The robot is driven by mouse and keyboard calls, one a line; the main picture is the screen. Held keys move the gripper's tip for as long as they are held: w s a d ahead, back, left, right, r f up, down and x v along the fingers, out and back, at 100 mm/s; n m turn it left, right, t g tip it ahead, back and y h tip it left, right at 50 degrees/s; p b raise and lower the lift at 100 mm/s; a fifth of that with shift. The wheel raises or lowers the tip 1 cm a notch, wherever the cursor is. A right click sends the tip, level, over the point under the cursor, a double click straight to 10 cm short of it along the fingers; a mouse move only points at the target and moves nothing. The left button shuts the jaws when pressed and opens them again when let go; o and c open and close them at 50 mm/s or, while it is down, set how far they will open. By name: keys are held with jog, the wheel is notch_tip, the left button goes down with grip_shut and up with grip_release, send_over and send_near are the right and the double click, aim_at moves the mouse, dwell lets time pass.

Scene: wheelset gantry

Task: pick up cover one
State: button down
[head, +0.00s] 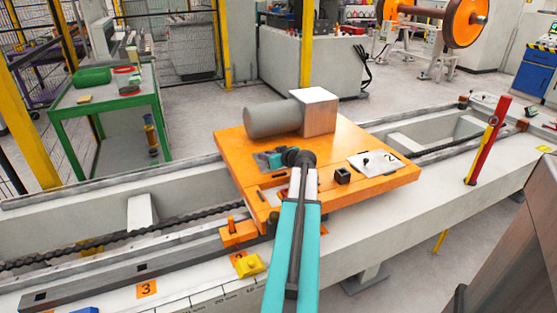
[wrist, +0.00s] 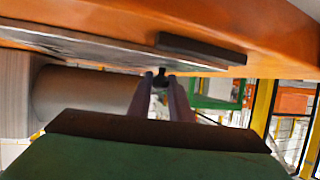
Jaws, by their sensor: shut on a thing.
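My gripper (head: 274,161) is over the left part of the orange carriage top (head: 240,152). In the wrist view its two fingers (wrist: 161,88) are closed around a small dark knob (wrist: 161,74). The knob is on a flat grey plate, which I take to be cover one (wrist: 85,44). That view is upside down, and the plate lies along the orange surface. I cannot tell whether it touches it. In the head view my arm and gripper hide most of this cover. A second pale plate marked 2 (head: 378,165), with a dark knob, lies to the right.
A grey cylinder (head: 270,119) with a white box (head: 317,112) stands behind my gripper on the carriage. A small black block (head: 343,176) sits to its right. A red post (head: 487,142) stands on the gantry beam. A green table (head: 108,107) is at the left.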

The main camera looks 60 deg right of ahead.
jog(key=shift+r, duration=0.15)
jog(key=shift+r, duration=0.45)
notch_tip(320, 180, up, 3)
jog(key=shift+f+p, duration=0.1)
jog(key=shift+p, duration=0.25)
jog(key=s+a+b, duration=0.2)
jog(key=s+a, duration=0.7)
jog(key=a, duration=0.1)
jog(key=shift+r, duration=0.25)
jog(key=b, duration=0.5)
jog(key=shift+s+a, duration=0.2)
jog(key=shift+a, duration=0.05)
jog(key=s+a+b, duration=0.1)
jog(key=b, duration=0.5)
jog(key=shift+r, duration=0.1)
jog(key=shift+s+a+r+b, duration=0.15)
jog(key=shift+a+r+b, duration=0.1)
jog(key=shift+b, duration=0.35)
